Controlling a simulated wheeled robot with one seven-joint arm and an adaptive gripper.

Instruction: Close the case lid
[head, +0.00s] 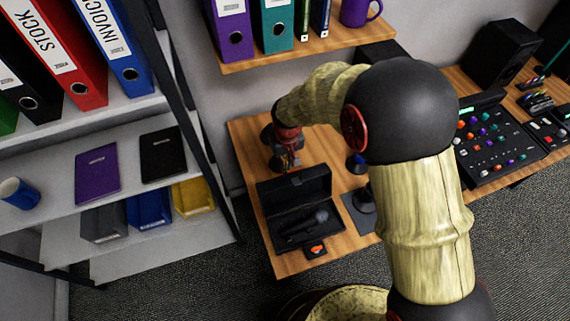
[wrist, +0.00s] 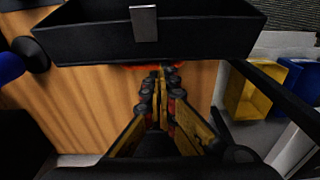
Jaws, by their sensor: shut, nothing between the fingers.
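The black case (head: 268,222) stands open on the wooden desk, with a dark microphone (head: 320,215) lying in its base. Its lid (head: 297,188) stands raised at the far side of the case. My gripper (head: 289,163) is behind the lid, pointing down, with its fingers together and empty. In the wrist view the black case (wrist: 200,38), with a grey metal tab, crosses the top of the picture. The fingertips of my gripper (wrist: 162,72) show just below its edge. I cannot tell whether they touch it.
A small item with an orange top (head: 316,249) sits in front of the case. A dark stand (head: 363,200) is to its right. A shelf with binders (head: 232,30) hangs above the desk. A rack with a yellow bin (head: 193,197) stands at left. Bare desk lies left of the case.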

